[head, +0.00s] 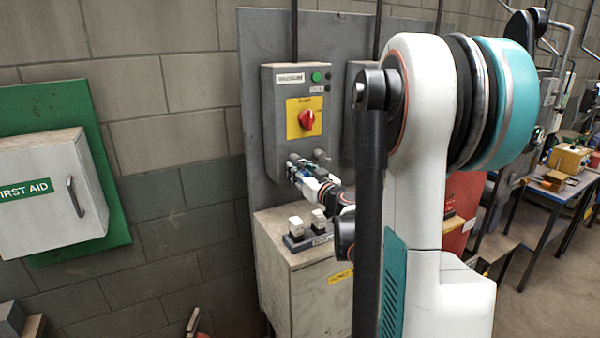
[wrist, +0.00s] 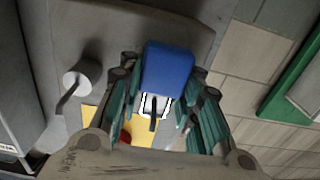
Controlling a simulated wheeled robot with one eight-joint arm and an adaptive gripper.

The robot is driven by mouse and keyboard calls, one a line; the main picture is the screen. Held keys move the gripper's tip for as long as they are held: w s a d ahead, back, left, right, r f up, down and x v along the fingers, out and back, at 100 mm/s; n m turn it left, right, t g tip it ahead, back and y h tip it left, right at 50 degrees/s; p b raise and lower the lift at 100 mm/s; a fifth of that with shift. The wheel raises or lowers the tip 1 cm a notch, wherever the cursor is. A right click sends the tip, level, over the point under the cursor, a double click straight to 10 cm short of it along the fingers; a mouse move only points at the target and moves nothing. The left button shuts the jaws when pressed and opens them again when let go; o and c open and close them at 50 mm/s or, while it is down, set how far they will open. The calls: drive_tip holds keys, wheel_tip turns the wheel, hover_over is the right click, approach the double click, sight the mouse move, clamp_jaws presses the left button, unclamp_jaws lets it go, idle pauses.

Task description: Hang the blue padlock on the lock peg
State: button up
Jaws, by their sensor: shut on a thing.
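The blue padlock (wrist: 168,68) is between the green fingers of my gripper (wrist: 163,100) in the wrist view, which are shut on its body. Its pale shackle (wrist: 143,104) points toward the yellow plate. A dark bar shows within the shackle's outline; I cannot tell whether the shackle is around a peg or only in front of it. One bare peg (wrist: 77,80) with a round pale end stands beside the padlock. In the head view, my gripper (head: 298,172) is close to the front of the grey switch box, at its lower part, and the pegs (head: 320,155) there are partly hidden.
The grey switch box (head: 272,125) carries a red rotary knob (head: 307,120) on a yellow plate above my gripper. Below stands a cabinet (head: 290,265) with two pale-topped items (head: 318,221) on it. A first aid box (head: 45,195) hangs at left.

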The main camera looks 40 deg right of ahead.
drive_tip(key=o, duration=1.2)
drive_tip(key=shift+c, duration=0.2)
drive_tip(key=v, duration=1.2)
